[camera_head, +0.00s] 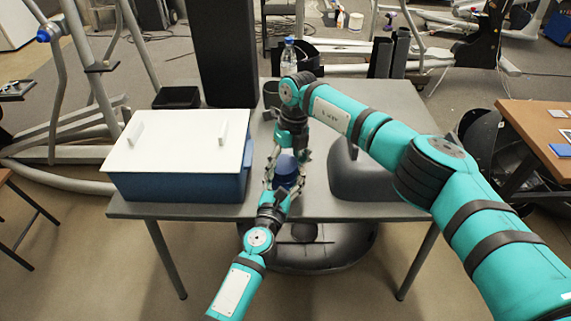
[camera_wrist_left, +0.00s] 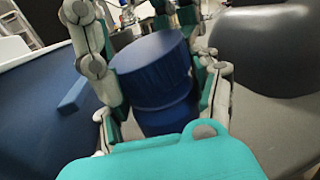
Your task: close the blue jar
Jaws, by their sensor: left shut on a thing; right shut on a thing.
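The blue jar (camera_head: 286,172) stands near the front middle of the grey table, partly hidden by my grippers. In the left wrist view its body (camera_wrist_left: 168,119) is below a wider blue lid (camera_wrist_left: 153,68). The lid sits over the jar's top; I cannot tell whether it is fully seated. My left gripper (camera_head: 283,187) comes from the front and is shut around the jar body, one finger on each side. My right gripper (camera_head: 290,153) comes down from above and behind, shut on the lid.
A blue box with a white lid (camera_head: 180,142) stands close left of the jar. A dark grey rounded object (camera_head: 365,175) stands close right. A clear bottle (camera_head: 289,58), a dark tray (camera_head: 177,97) and black cylinders (camera_head: 390,55) are farther back. The table's front edge is near.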

